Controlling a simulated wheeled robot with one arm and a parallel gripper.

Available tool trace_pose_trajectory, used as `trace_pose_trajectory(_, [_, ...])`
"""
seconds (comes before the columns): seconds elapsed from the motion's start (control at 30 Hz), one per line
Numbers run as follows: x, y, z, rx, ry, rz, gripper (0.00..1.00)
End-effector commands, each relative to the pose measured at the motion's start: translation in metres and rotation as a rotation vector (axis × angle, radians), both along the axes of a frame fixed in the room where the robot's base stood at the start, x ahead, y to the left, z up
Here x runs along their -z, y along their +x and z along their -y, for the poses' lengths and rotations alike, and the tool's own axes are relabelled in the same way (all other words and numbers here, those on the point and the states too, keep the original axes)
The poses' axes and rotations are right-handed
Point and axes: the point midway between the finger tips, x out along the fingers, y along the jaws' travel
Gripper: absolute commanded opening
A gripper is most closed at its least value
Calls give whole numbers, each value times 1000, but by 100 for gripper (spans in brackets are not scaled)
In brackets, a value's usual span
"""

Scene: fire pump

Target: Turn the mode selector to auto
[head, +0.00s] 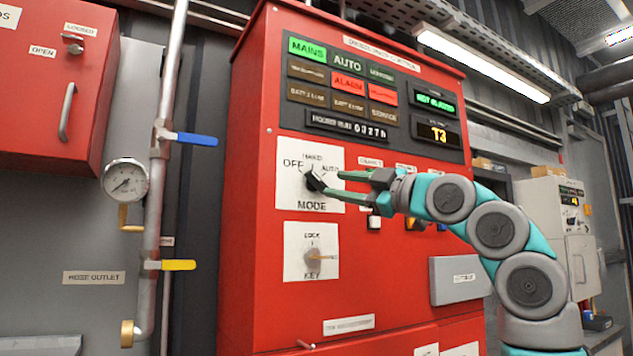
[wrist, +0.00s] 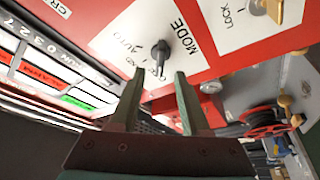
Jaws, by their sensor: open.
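The mode selector (head: 314,181) is a black knob on a white plate marked OFF, HAND and AUTO, on the front of the red cabinet. Its handle appears to point toward OFF; the lower finger partly covers it in the head view. It also shows in the wrist view (wrist: 160,52), just past the fingertips and lined up with the gap between them. My gripper (head: 332,183) is open, its two green fingers reaching in from the right, close to the knob. In the wrist view the gripper (wrist: 158,75) has nothing between its fingers; contact with the knob cannot be told.
A key switch (head: 314,256) sits below the selector. Small switches (head: 374,220) lie behind my gripper, to the right of the selector. A pipe with a blue lever (head: 197,139) and yellow lever stands left.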

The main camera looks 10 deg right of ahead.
Motion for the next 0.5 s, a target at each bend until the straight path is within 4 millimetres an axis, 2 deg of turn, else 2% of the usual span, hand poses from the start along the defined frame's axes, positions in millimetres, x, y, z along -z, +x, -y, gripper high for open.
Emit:
trace_pose_trajectory(0.2, [-9,26,-20,1,0,-4,46])
trace_pose_trajectory(0.5, [-13,44,-31,0,-2,-4,46])
